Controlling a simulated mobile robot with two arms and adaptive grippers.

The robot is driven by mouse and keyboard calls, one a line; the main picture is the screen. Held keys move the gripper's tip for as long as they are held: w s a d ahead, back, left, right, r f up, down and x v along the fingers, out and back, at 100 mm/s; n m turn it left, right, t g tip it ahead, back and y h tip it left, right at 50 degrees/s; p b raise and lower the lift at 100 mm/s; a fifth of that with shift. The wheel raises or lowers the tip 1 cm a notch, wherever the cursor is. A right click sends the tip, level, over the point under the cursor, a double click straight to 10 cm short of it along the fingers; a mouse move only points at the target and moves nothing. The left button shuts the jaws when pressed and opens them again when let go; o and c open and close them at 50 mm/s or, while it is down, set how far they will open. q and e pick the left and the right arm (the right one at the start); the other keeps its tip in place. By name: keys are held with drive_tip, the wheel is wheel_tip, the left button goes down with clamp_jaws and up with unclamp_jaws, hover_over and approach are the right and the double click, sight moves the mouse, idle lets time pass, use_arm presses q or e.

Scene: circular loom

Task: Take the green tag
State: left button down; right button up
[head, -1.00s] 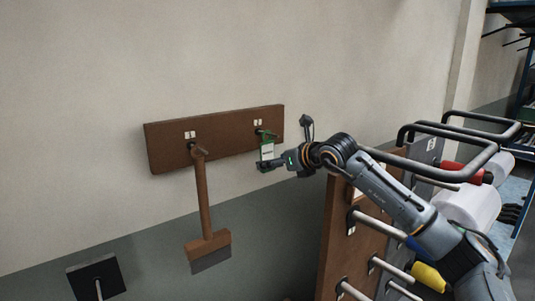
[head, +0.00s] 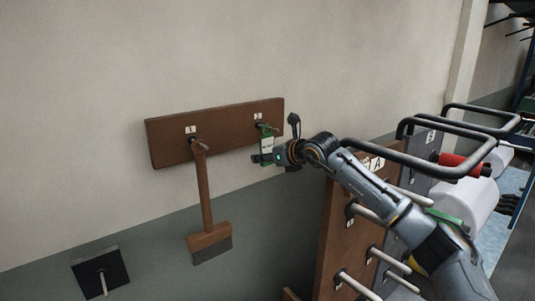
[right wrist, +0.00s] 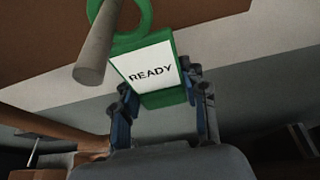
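The green tag (head: 266,143) hangs from a peg on the brown wall board, under label 2. In the right wrist view the tag (right wrist: 147,68) shows a white face reading READY, and its green ring is around the wooden peg (right wrist: 97,42). My right gripper (head: 262,158) is at the tag's lower part. In the right wrist view the two fingers (right wrist: 160,90) stand on either side of the tag, with the tips very close to its edges. I cannot tell whether they press on it. My left gripper is not in view.
A brown brush (head: 206,200) hangs from the board's (head: 222,128) other peg, left of the tag. A dark square piece with a peg (head: 100,272) is low on the left. A brown rack with pegs (head: 337,240) and black bars (head: 430,160) stands close to my right arm.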

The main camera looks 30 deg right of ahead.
drive_tip(key=c, duration=0.3)
drive_tip(key=shift+c, duration=0.2)
drive_tip(key=shift+s, duration=0.2)
drive_tip(key=shift+s+d+r+b, duration=0.1)
drive_tip(key=shift+s+r+b, duration=0.1)
drive_tip(key=shift+s+b, duration=0.25)
drive_tip(key=shift+s+d+r+b, duration=0.1)
drive_tip(key=shift+s+r+b, duration=0.1)
drive_tip(key=shift+s+b, duration=1)
drive_tip(key=shift+s+d+r+b, duration=0.15)
drive_tip(key=shift+s+b, duration=0.6)
drive_tip(key=shift+s, duration=0.8)
drive_tip(key=shift+a, duration=0.1)
